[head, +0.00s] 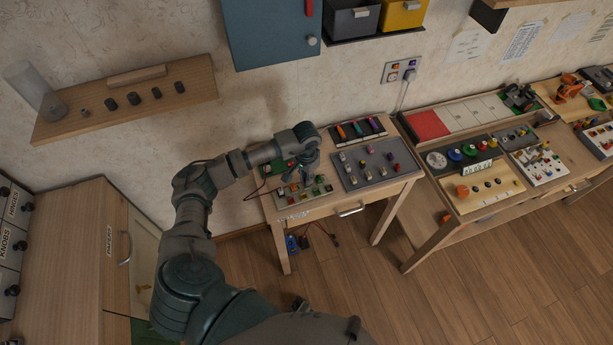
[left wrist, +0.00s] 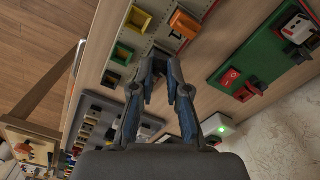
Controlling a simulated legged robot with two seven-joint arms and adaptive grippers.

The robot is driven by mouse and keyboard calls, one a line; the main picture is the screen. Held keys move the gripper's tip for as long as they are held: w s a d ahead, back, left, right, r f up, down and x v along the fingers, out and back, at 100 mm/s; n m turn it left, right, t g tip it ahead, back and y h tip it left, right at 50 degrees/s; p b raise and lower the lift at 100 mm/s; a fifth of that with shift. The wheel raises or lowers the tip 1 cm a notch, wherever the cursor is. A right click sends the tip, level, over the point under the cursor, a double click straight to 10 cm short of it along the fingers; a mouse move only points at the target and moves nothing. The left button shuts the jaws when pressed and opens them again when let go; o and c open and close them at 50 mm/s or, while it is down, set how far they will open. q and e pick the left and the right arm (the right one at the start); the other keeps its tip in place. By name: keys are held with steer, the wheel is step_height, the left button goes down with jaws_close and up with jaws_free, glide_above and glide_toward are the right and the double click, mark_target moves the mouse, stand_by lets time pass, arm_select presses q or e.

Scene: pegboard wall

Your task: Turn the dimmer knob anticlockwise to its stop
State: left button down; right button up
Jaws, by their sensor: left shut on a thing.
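My left gripper (head: 309,166) is over the small table, at the pale panel (head: 318,200) with coloured parts on it. In the left wrist view my left gripper (left wrist: 160,68) points at this panel, its two fingertips close together at the panel's edge. It is shut on a small dark thing, which I take to be the dimmer knob; the fingers hide most of it. The knob's turn angle cannot be read. My right gripper is not in view.
A green board (left wrist: 262,58) with a red switch lies close beside the gripper. A grey panel (head: 372,166) with several knobs and a dark tray (head: 357,131) share the table. The wall (head: 250,110) stands close behind. A longer bench (head: 440,232) is at the right.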

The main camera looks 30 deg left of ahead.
arm_select(q)
steer(key=shift+n, duration=0.4)
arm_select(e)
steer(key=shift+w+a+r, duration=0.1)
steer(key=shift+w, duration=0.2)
arm_select(q)
steer(key=shift+a, duration=0.1)
steer(key=shift+n+b, duration=0.3)
steer(key=shift+b, duration=0.05)
steer(key=n+b, duration=0.1)
steer(key=n, duration=0.2)
steer(key=shift+f, duration=0.1)
steer(key=shift+n+b, duration=0.6)
steer(key=shift+n, duration=1.5)
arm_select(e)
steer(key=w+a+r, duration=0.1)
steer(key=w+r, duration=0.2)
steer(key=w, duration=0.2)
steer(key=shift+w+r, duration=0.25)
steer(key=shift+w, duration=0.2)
arm_select(q)
steer(key=c, duration=1.1)
jaws_free()
steer(key=shift+c, duration=0.2)
